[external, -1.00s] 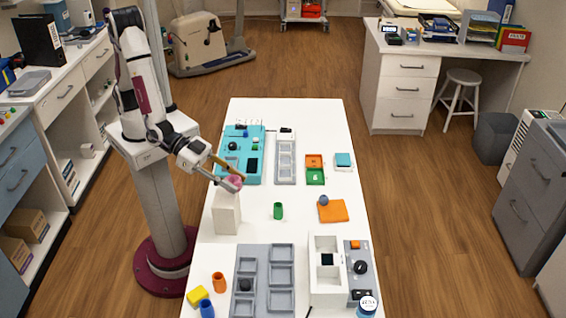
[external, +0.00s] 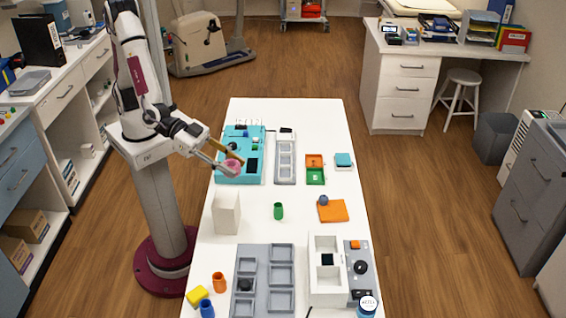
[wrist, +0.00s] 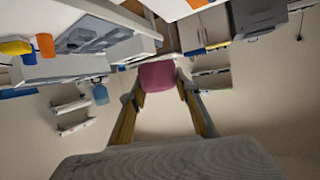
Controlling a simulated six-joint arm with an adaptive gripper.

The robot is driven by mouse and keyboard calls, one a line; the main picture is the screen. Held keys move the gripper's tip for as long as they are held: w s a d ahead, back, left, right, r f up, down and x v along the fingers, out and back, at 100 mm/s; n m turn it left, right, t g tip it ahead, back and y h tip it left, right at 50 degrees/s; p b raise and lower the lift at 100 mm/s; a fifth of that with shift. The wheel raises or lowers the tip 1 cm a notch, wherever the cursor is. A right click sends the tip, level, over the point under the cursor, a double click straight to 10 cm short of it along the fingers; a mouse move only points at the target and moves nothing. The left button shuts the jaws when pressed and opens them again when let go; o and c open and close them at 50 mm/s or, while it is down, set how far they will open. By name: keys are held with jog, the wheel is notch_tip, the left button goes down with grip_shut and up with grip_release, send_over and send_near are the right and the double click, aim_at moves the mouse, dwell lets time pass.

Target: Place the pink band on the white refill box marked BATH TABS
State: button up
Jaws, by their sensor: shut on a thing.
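My gripper (external: 231,163) is shut on the pink band (external: 234,166) and holds it in front of the teal tray in the external view. I cannot tell how high it is. In the wrist view the pink band (wrist: 158,76) sits between the two yellowish fingers. A tall plain white box (external: 226,214) stands upright at the table's left side, apart from the band. No BATH TABS marking is legible on it or elsewhere, so I cannot tell if it is the refill box.
The teal tray (external: 228,178) holds small items. A grey slotted tray (external: 285,178) stands beside it. A green cup (external: 278,211) and an orange mat (external: 334,214) lie mid-table. Grey trays (external: 263,260) and a white bin (external: 325,295) fill the front. Clear table surrounds the green cup.

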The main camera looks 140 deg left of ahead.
jog(key=shift+s+d+r, duration=0.15)
jog(key=shift+s+d, duration=0.95)
send_over(225, 198)
jog(key=shift+f, duration=2.9)
jog(key=shift+f, duration=2.1)
jog(key=shift+f, duration=0.15)
